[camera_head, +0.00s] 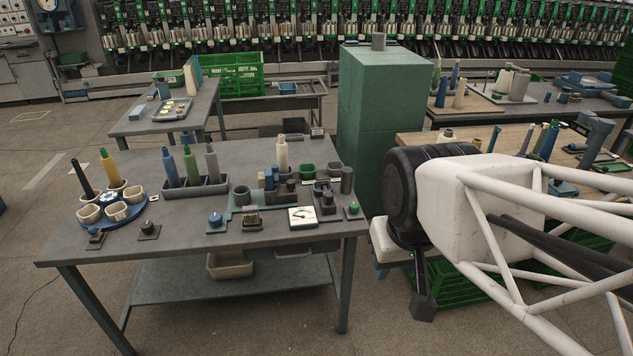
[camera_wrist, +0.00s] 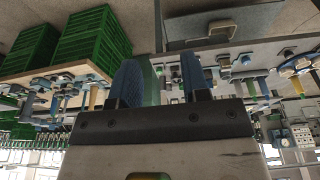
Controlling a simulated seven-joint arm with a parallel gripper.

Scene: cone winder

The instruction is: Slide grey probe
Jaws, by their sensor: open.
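No part is plainly marked as the grey probe in the head view, and I cannot tell which small part it is. Small grey parts stand in a dark fixture (camera_head: 325,205) at the right of the near table (camera_head: 190,232). A blue-grey fixture (camera_head: 240,214) with blue blocks is left of it. My gripper (camera_wrist: 163,78) shows in the wrist view with its two blue fingers apart. A green surface shows behind the gap, and nothing is visibly held. My arm is right of the table in the head view, where I cannot make out the fingertips.
A dark rack (camera_head: 195,188) holds several coloured bobbins. A blue round tray (camera_head: 125,214) with cups is at the left. A white dial (camera_head: 302,216) lies at the front edge. A tall green cabinet (camera_head: 375,120) stands behind my arm.

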